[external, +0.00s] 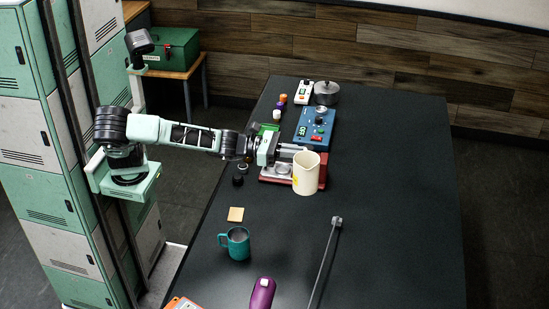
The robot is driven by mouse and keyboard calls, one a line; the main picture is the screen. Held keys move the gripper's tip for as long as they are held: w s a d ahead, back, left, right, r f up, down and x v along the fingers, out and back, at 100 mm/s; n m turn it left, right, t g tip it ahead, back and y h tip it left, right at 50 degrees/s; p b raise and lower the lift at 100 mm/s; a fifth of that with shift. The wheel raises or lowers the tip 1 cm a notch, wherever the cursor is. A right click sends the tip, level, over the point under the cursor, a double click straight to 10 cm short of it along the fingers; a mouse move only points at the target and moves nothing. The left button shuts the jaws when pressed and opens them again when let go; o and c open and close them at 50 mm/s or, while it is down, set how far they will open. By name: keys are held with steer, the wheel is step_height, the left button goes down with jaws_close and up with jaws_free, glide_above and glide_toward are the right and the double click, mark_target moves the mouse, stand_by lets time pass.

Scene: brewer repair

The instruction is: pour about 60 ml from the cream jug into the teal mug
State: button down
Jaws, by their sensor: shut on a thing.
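The cream jug (306,175) is a tall pale pitcher with a small yellow mark, near the middle of the black table. My gripper (293,150) reaches it from the left and is shut on it near its upper rim; the exact grip is partly hidden. The jug looks upright; I cannot tell whether its base touches the table. The teal mug (237,244) stands upright on the table, in front and to the left of the jug, apart from my gripper. Its handle points left. The jug's contents are not clear.
A blue device (315,123) and a red-based device (270,174) stand behind and beside the jug. A grey pot (326,92) is at the back. The table's right side is clear.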

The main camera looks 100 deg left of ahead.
steer(key=s+d+f+n+y+p, duration=0.3)
steer(key=s+d+f+y, duration=0.25)
steer(key=f, duration=0.35)
steer(key=s+d+f+n+g+y+p, duration=0.2)
steer(key=s+n+g+y, duration=0.1)
steer(key=s, duration=0.2)
steer(key=s+d+f+n+g+y+p, duration=0.1)
steer(key=s+d+f+n+g+y, duration=0.1)
steer(key=s+n+y, duration=0.15)
steer(key=s+d+r+n+g+y+p, duration=0.3)
steer(key=s+r+g, duration=0.2)
steer(key=s+r, duration=0.45)
steer(key=s+d+r+n+g+y+p, duration=0.2)
steer(key=s+r+n+g+p, duration=0.3)
steer(key=s, duration=0.7)
step_height(320, 180, down, 26)
steer(key=m+t+b, duration=0.1)
steer(key=m+b, duration=0.1)
steer(key=shift+s+r, duration=0.15)
steer(key=shift+r, duration=0.1)
